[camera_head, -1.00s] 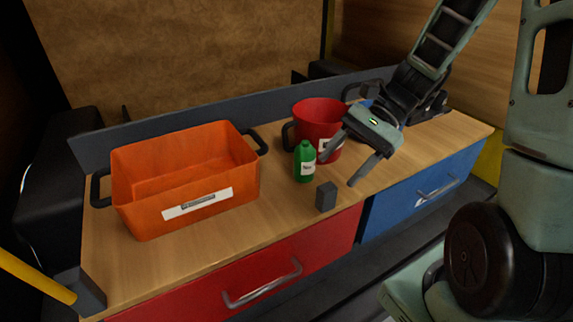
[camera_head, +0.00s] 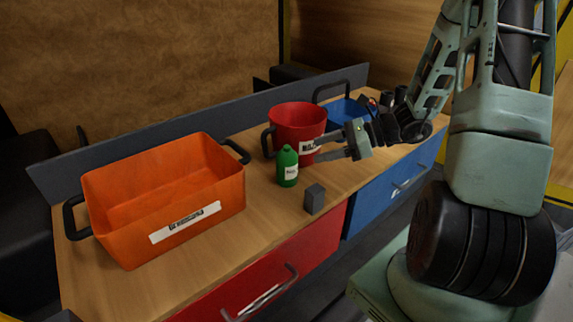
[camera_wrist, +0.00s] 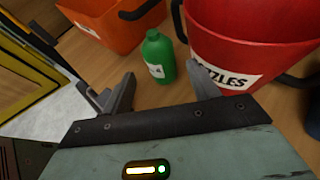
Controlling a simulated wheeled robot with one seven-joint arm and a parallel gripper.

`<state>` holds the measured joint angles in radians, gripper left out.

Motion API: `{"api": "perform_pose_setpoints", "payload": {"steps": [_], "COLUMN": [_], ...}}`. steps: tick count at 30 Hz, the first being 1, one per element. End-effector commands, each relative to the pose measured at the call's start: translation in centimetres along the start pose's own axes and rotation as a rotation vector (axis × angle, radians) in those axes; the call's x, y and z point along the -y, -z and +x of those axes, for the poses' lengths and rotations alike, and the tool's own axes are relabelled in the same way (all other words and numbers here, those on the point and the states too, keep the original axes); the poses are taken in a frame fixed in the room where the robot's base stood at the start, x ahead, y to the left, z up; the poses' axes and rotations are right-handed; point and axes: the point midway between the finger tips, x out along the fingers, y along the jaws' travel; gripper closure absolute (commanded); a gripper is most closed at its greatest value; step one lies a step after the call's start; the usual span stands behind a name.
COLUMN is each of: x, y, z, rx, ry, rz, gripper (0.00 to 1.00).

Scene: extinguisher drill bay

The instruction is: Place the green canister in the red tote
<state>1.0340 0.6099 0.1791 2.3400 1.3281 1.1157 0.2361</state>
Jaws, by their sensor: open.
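The green canister (camera_head: 287,167) stands upright on the wooden bench top, close in front of the red tote (camera_head: 298,122). The red tote is a round, open, bucket-like container with dark handles and a white label. My gripper (camera_head: 318,149) is to the right of the canister, low in front of the red tote, with its fingers pointing left. It is open and empty. In the wrist view the canister (camera_wrist: 158,58) shows ahead, beyond and between the spread fingertips (camera_wrist: 160,76). The red tote (camera_wrist: 250,45) is close beside the right finger there; I cannot tell if they touch.
A large orange tote (camera_head: 165,200) with dark handles stands at the left. A small grey block (camera_head: 314,198) is in front of the canister. A blue container (camera_head: 347,112) stands behind my gripper. A dark rail (camera_head: 130,150) runs along the bench's back.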

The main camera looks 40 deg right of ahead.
Motion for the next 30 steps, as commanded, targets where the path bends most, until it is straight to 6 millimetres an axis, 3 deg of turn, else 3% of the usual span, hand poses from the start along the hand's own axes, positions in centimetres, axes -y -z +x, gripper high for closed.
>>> {"api": "perform_pose_setpoints", "payload": {"steps": [3,11,21,30], "x": [-0.1,-0.1,-0.4,-0.4], "y": [-0.1,0.0,0.5,0.6], "z": [2.0,4.0,8.4,8.8], "rx": [0.001,0.0,0.0,-0.001], "ry": [-0.004,-0.002,-0.003,-0.001], "rz": [0.002,0.001,0.0,-0.001], "gripper": [0.4,0.4,0.4,0.4]}}
